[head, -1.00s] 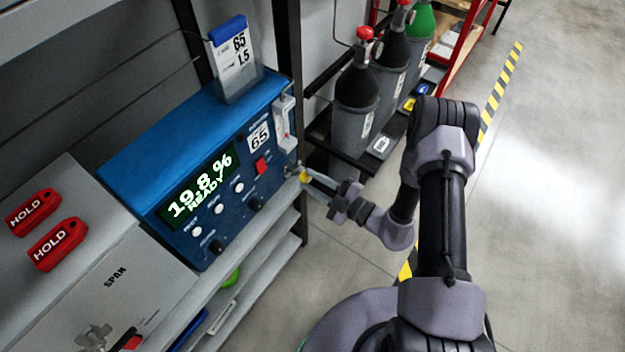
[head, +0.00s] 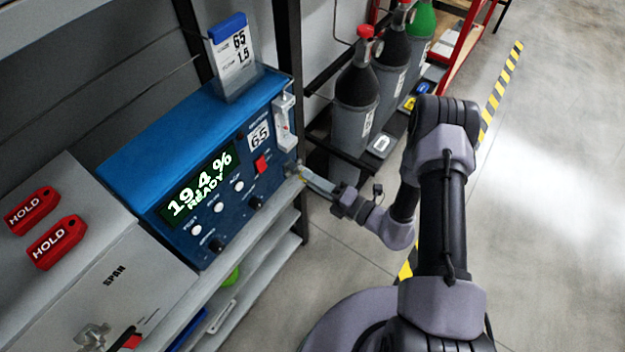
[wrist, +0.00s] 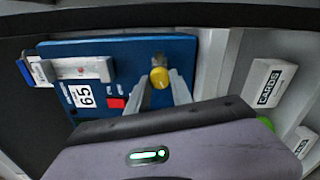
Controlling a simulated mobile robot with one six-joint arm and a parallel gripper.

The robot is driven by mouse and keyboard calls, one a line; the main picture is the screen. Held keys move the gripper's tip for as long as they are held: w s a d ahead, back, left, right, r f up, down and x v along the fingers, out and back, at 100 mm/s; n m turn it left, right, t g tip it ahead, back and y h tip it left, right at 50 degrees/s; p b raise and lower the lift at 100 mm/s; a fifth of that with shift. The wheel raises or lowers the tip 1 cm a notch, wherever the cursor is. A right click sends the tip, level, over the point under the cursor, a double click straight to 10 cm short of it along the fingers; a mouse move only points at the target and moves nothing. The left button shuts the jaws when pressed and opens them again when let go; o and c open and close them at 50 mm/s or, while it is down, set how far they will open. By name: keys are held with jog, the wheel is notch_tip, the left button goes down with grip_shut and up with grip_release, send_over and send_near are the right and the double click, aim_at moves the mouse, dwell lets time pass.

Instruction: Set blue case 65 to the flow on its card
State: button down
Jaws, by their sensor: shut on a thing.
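Blue case 65 (head: 185,125) stands on the shelf, its display reading 19.4 % READY. Its card (head: 234,58), with a blue top, stands upright on the case and reads 65 and 1.5. A flow meter tube (head: 285,120) is fixed at the right end of the front; it also shows in the wrist view (wrist: 82,69), but its reading is too small to tell. My gripper (head: 300,174) is at the lower right of the front, below the tube. In the wrist view its fingers (wrist: 160,86) are shut on a yellow knob (wrist: 159,77).
Gas cylinders (head: 357,85) stand in a rack behind my arm. A white CARDS box (wrist: 268,83) shows in the wrist view. The floor at right is clear.

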jog(key=shift+f+n+b, duration=0.1)
jog(key=shift+n+b, duration=1.65)
jog(key=shift+n, duration=6.55)
jog(key=c, duration=1.1)
grip_release()
jog(key=shift+d, duration=0.1)
